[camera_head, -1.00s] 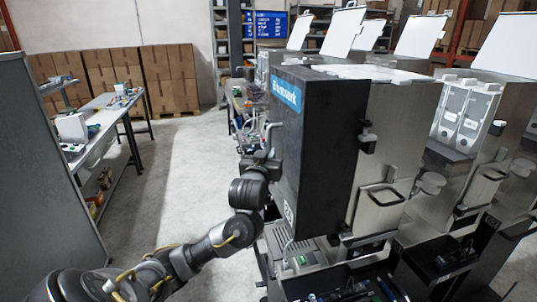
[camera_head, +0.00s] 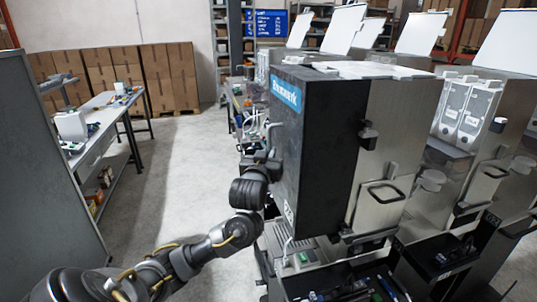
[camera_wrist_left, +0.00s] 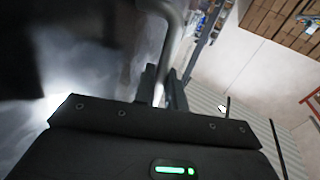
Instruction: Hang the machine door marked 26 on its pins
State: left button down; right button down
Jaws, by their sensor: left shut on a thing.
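A tall black machine door (camera_head: 326,135) with a blue brand label stands upright against a steel dispenser (camera_head: 385,135) in the head view. A small white number tag (camera_head: 288,212) is low on its front face; its digits are too small to read surely. My left gripper (camera_head: 270,158) is at the door's front face. In the left wrist view, the fingers of my left gripper (camera_wrist_left: 162,90) are shut on a grey bar handle (camera_wrist_left: 172,50). The pins are hidden, and I cannot tell whether the door sits on them. My right gripper is not in view.
More steel dispensers (camera_head: 462,120) with raised white lids stand close by on the right. A workbench (camera_head: 95,125) and stacked cartons (camera_head: 165,80) are at the left. A grey panel (camera_head: 50,150) stands at the near left. The floor (camera_head: 185,160) between is clear.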

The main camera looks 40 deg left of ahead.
pick_arm(q)
jog(key=shift+f+b, duration=0.35)
jog(key=shift+f, duration=0.1)
jog(key=shift+w+d+p, duration=0.1)
jog(key=shift+w+p, duration=0.1)
jog(key=shift+p, duration=0.1)
dwell(0.6)
jog(key=c, duration=1.4)
grip_release()
jog(key=shift+d, duration=0.15)
jog(key=shift+o, duration=0.2)
jog(key=shift+f, duration=0.1)
jog(key=v, duration=1.1)
